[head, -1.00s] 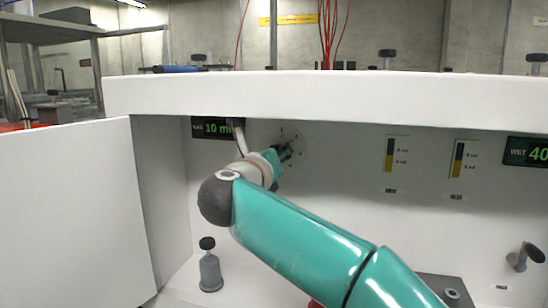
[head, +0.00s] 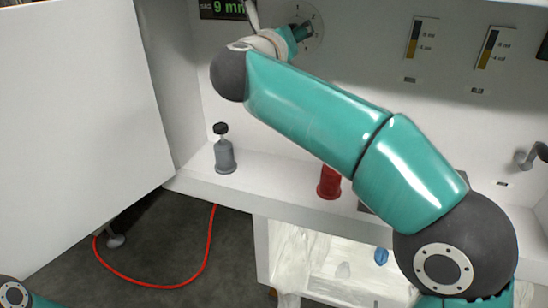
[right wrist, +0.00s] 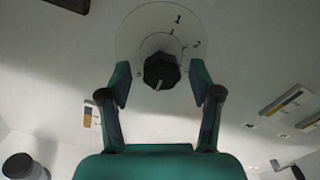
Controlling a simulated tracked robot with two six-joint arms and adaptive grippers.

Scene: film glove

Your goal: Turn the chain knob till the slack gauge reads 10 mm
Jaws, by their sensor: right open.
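The black chain knob (right wrist: 161,71) sits at the centre of a round white dial (right wrist: 150,30) with numbers around it, on the white panel. My right gripper (right wrist: 160,80) is open, with one finger on each side of the knob; I cannot tell whether either finger touches it. In the head view the right gripper (head: 304,31) is at the dial (head: 316,25), and the knob is hidden there. The slack gauge (head: 222,8), a dark display with green digits at the top left, reads 9 mm. My left gripper is out of view.
A grey bottle (head: 225,155) with a black top and a red bottle (head: 329,183) stand on the white ledge below the panel. Two yellow-and-black gauges (head: 421,40) (head: 493,48) are on the panel to the right. A white door (head: 80,130) stands at left. A red hose (head: 207,250) lies on the floor.

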